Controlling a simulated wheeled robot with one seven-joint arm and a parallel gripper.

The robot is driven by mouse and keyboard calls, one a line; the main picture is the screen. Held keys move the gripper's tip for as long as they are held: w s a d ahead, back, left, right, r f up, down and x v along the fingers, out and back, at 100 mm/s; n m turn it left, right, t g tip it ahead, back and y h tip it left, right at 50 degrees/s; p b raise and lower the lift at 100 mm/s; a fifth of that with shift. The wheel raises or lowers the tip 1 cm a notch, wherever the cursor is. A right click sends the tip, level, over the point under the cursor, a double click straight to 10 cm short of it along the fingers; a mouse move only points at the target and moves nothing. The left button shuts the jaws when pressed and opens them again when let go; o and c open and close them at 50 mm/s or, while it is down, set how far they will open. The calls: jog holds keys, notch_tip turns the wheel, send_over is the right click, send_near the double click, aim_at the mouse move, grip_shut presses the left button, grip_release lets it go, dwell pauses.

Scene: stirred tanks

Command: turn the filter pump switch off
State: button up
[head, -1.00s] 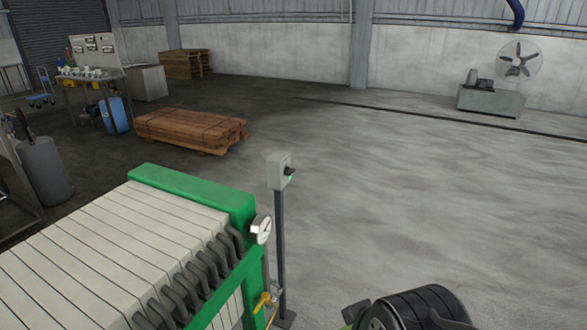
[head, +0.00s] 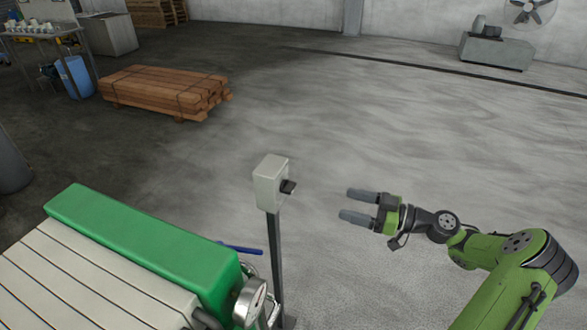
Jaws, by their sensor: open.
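The filter pump switch is a pale grey box (head: 268,187) on a dark post, near the middle of the head view. A black lever (head: 288,186) sticks out from its right face. I cannot tell for sure which position the lever is in, and no lamp shows on the box. My gripper (head: 349,204) is to the right of the switch, its two dark fingers pointing left towards the lever. It is open and empty, with a clear gap between fingertips and lever.
The filter press with its green end plate (head: 140,240) and pale plates fills the lower left, close to the switch post. A gauge (head: 250,300) and a blue handle (head: 240,249) are beside the post. A timber stack (head: 165,90) lies behind. The floor around my arm is clear.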

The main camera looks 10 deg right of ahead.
aim_at(294, 188)
jog(key=x, duration=1.5)
jog(key=shift+a+r, duration=0.1)
jog(key=shift+r, duration=0.2)
jog(key=c, duration=1.1)
jog(key=shift+o, duration=0.2)
